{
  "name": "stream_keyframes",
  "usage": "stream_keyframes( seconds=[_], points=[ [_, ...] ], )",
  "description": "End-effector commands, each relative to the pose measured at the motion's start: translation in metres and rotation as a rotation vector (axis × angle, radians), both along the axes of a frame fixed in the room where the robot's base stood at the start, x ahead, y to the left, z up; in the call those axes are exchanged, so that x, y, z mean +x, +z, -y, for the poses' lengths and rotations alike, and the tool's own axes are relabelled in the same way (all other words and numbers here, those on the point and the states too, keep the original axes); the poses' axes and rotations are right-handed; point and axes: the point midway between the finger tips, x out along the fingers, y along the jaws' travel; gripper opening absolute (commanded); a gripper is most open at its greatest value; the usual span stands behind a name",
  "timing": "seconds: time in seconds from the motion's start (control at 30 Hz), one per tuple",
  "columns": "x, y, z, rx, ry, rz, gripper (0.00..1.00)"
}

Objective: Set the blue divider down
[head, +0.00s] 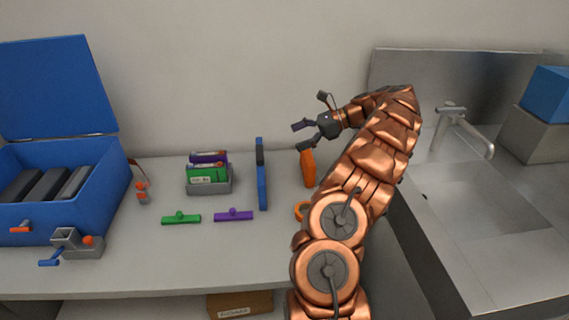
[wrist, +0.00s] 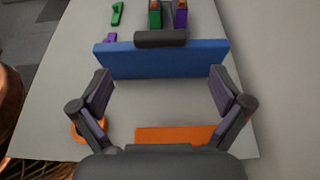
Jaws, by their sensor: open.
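The blue divider (head: 262,186) stands upright on the grey bench, to the right of the grey bin. In the wrist view the blue divider (wrist: 160,60) lies across the picture just beyond my fingertips, with a dark grip piece (wrist: 161,39) along its far upper side. My gripper (head: 304,135) is open and empty, above the bench and to the right of the divider. In the wrist view both fingers of my gripper (wrist: 162,88) are spread wide, with nothing between them; a gap to the divider seems to show.
A grey bin (head: 222,185) holds green and purple packs. A green handled piece (head: 181,218) and a purple one (head: 234,215) lie in front. An orange object (head: 308,168) and an orange ring (head: 301,210) lie right of the divider. An open blue case (head: 115,190) stands left; a sink (head: 470,205) is right.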

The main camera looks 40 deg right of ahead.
Motion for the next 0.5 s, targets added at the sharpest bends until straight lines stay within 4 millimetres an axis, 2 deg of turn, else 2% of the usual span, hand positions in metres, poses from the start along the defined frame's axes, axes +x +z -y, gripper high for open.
stream_keyframes(
  seconds=[0.17,0.27,0.37,0.5],
  points=[
    [0.000,0.001,-0.001,-0.001,0.003,0.001,1.00],
    [0.004,0.006,-0.012,-0.011,0.028,0.011,1.00],
    [0.013,0.015,-0.036,-0.033,0.084,0.034,1.00],
    [0.025,0.032,-0.086,-0.081,0.201,0.079,1.00]
  ],
)
